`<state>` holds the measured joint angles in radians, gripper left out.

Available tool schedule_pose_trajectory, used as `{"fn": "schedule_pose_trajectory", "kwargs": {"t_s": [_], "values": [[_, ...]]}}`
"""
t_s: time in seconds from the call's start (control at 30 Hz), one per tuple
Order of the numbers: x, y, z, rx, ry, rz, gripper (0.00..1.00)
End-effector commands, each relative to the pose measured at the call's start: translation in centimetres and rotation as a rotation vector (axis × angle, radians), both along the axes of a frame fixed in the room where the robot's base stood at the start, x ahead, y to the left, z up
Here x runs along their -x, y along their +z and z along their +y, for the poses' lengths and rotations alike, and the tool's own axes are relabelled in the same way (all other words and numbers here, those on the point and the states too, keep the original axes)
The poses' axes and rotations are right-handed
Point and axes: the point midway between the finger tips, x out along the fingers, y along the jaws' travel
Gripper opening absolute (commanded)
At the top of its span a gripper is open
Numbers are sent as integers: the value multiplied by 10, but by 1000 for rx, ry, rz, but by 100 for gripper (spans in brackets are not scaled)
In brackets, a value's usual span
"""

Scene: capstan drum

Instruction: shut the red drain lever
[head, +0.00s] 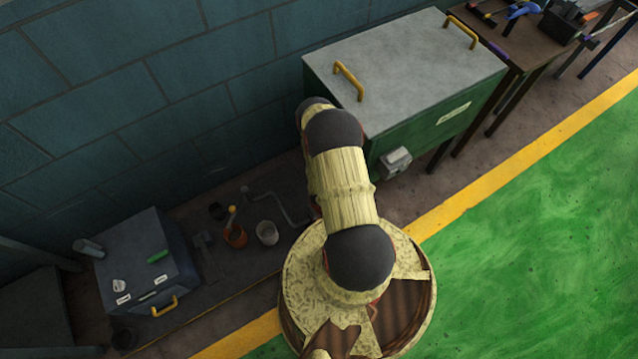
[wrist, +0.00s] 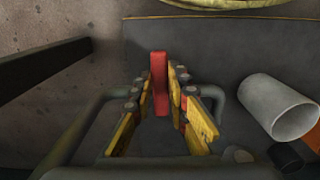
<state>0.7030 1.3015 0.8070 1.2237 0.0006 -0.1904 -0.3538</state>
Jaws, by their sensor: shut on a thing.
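The red drain lever (wrist: 160,80) shows in the wrist view as a narrow upright red bar, just above the middle of the picture. My gripper (wrist: 161,92) has its yellow fingers on both sides of the bar and is shut on it. The lever's lower end and its mount are hidden between the fingers. In the head view my own arm covers this area, so neither the lever nor the gripper can be made out there.
In the head view, a green cabinet (head: 435,125) stands behind my arm and a grey box (head: 147,262) stands at left. The green floor (head: 530,240) at right is clear.

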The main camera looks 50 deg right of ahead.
Motion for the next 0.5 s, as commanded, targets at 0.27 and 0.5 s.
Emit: {"fn": "schedule_pose_trajectory", "kwargs": {"t_s": [0.27,0.5], "values": [[0,0,-1,1,5,-2,0],[0,0,-1,0,3,-1,25]]}}
